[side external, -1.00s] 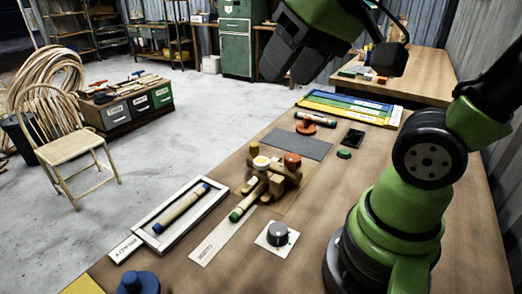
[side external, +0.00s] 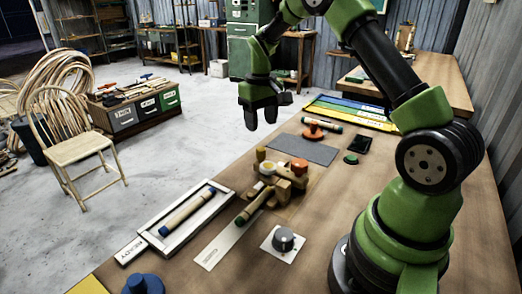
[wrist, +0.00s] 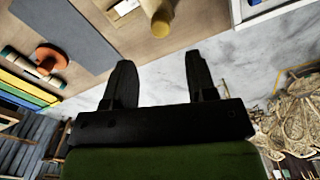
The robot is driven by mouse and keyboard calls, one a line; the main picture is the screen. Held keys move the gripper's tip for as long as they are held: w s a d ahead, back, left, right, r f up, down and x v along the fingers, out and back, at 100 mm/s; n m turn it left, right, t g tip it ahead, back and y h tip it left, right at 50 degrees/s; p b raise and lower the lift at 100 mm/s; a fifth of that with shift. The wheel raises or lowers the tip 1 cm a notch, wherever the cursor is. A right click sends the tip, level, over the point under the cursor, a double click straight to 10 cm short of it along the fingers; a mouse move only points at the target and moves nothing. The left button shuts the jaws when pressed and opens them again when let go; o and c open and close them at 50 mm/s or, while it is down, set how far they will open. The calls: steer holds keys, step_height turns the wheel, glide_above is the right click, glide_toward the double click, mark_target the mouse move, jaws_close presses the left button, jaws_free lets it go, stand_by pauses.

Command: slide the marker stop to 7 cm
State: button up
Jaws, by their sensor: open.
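No part is clearly marked as the marker stop, and no centimetre scale can be read. A wooden jig (side external: 279,182) stands mid-bench with a yellow-rimmed round cap (side external: 266,168) and an orange-red block (side external: 299,166). A green-ended rod (side external: 251,206) leans out of its front over a pale labelled strip (side external: 219,248). My gripper (side external: 262,120) is open and empty, high above the bench's far left side, fingers pointing down. In the wrist view, its spread fingers (wrist: 160,64) have nothing between them; a tan cylinder end (wrist: 161,24) shows beyond.
A white tray (side external: 151,232) with a blue-ended rod lies left of the jig. Behind are a dark mat (side external: 303,148), an orange stand (side external: 313,130) bearing a rod, and coloured strips (side external: 350,109). A green button (side external: 351,158) is right.

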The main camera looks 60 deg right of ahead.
mark_target(261, 148)
step_height(261, 148, down, 9)
steer(key=shift+f, duration=0.1)
steer(key=shift+c, duration=0.5)
